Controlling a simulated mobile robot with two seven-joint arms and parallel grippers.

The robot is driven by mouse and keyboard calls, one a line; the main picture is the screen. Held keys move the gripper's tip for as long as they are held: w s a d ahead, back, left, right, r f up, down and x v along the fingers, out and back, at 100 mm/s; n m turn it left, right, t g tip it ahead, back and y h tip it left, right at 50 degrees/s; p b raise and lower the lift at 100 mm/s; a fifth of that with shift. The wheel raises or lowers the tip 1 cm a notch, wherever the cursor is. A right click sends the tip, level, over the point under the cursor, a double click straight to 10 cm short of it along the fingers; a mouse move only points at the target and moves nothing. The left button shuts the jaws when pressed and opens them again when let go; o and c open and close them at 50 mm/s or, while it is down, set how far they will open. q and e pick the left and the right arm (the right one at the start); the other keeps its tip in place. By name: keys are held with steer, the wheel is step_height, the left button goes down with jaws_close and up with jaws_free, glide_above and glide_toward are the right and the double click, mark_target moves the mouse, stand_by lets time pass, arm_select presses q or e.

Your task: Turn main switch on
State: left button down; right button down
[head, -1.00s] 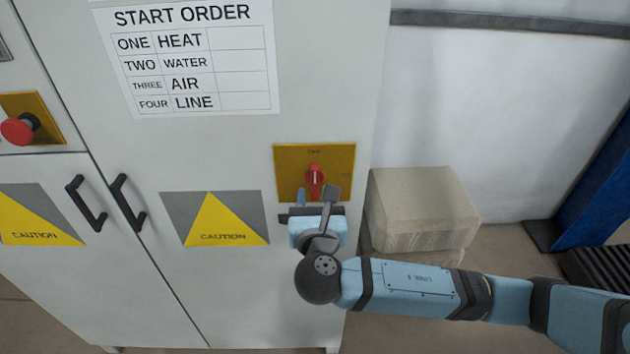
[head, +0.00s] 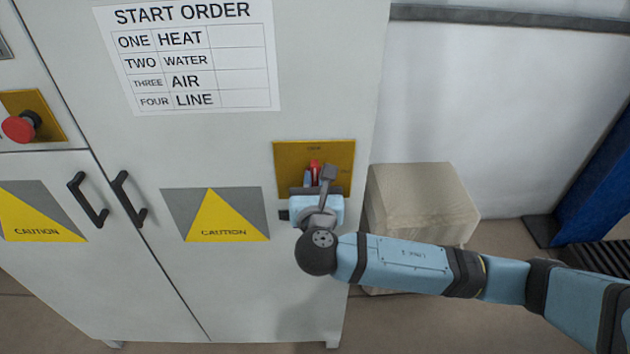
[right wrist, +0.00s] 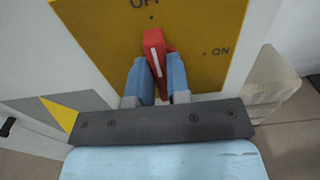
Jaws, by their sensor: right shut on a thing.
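The main switch is a red rotary handle (head: 315,167) on a yellow plate (head: 342,156) on the cabinet door. It also shows in the right wrist view (right wrist: 154,45), with a white line on it. The line points up, near OFF at the top, while ON is printed to the right. My right gripper (head: 316,180) is at the plate, shut on the red handle. In the right wrist view its two blue fingers (right wrist: 157,78) are on both sides of the handle's lower part. My left gripper is not in view.
A red emergency button (head: 19,129) and black door handles (head: 88,201) are on the cabinet at left. A start order sheet (head: 240,103) is above the switch.

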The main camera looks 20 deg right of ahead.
steer(key=shift+m, duration=0.4)
steer(key=m, duration=0.3)
steer(key=shift+s+d+f+m+b, duration=0.1)
steer(key=shift+f+m+b, duration=0.05)
steer(key=shift+m+b, duration=0.15)
steer(key=shift+d+f+m+b, duration=0.1)
steer(key=shift+m+b, duration=0.75)
steer(key=shift+m, duration=1.4)
steer(key=shift+d+f+m+b, duration=0.15)
steer(key=shift+m+b, duration=0.75)
steer(key=shift+m, duration=1.4)
steer(key=shift+d+f+m+b, duration=0.1)
steer(key=shift+m+b, duration=0.75)
steer(key=shift+m, duration=1.4)
steer(key=c, duration=1.1)
jaws_free()
steer(key=shift+r, duration=0.1)
